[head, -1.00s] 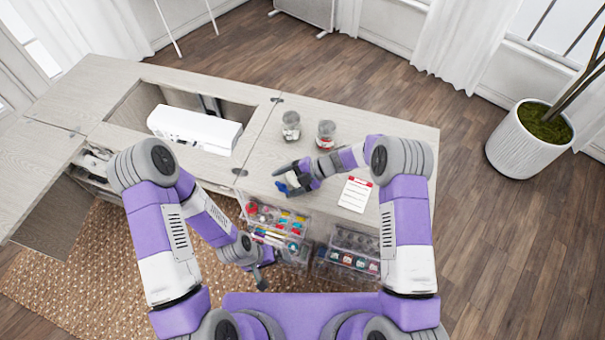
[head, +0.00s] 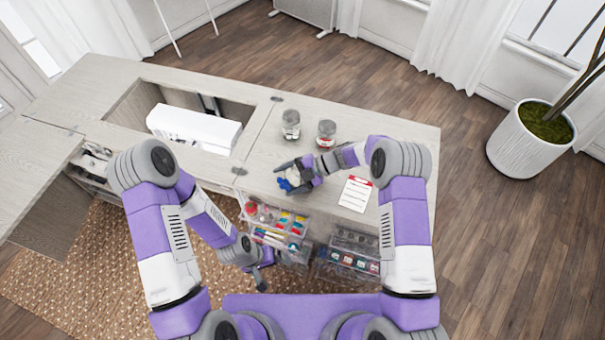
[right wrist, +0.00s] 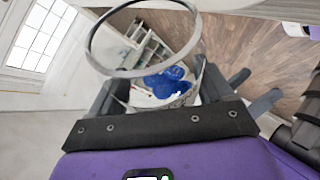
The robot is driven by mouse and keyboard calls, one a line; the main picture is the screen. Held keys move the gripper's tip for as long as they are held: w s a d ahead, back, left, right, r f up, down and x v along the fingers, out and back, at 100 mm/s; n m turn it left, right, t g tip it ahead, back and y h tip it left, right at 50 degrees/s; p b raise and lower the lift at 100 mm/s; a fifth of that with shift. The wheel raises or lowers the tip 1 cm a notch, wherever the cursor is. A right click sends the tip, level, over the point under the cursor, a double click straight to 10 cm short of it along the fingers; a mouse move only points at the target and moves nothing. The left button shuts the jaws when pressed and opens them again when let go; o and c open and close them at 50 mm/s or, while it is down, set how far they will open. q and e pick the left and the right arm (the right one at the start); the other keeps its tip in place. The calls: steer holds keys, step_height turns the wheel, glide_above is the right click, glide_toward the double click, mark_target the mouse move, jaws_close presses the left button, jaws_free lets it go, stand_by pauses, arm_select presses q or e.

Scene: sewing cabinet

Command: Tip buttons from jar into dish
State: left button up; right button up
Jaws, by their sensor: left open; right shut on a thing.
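My right gripper (head: 295,175) is over the cabinet top, shut on a clear jar. In the right wrist view the jar's round rim (right wrist: 145,72) shows large between the fingers, and the jar looks tilted. Blue buttons (right wrist: 166,84) show within or through the clear jar; I cannot tell whether any lie outside it. The blue patch also shows in the head view (head: 286,185), at the fingertips. I cannot make out the dish; the gripper and jar may hide it. My left gripper (head: 261,282) is open and empty, low in front of the cabinet.
Two lidded jars (head: 291,126) (head: 326,134) stand farther back on the cabinet top (head: 395,150). A red-headed card (head: 355,194) lies right of my right gripper. Clear drawers of sewing supplies (head: 275,222) stand at the front edge. A white sewing machine (head: 195,128) sits in the left recess.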

steer(key=shift+w, duration=0.1)
steer(key=shift+r+p, duration=0.35)
steer(key=shift+p, duration=0.1)
steer(key=shift+s+a+r+t+p, duration=0.15)
steer(key=shift+s+t+p, duration=0.05)
steer(key=shift+t+p, duration=0.15)
steer(key=shift+s+a+f+n+h, duration=0.1)
steer(key=shift+s+f+n+h, duration=0.2)
steer(key=shift+f+n+h, duration=0.15)
steer(key=shift+f+t, duration=0.3)
steer(key=shift+t, duration=0.05)
steer(key=shift+a+h, duration=0.1)
steer(key=shift+h, duration=0.15)
steer(key=shift+w, duration=0.1)
steer(key=shift+r, duration=0.2)
steer(key=shift+w+d+r+m+g+y, duration=0.2)
steer(key=shift+d+m+g+y, duration=0.1)
steer(key=shift+g+y, duration=0.15)
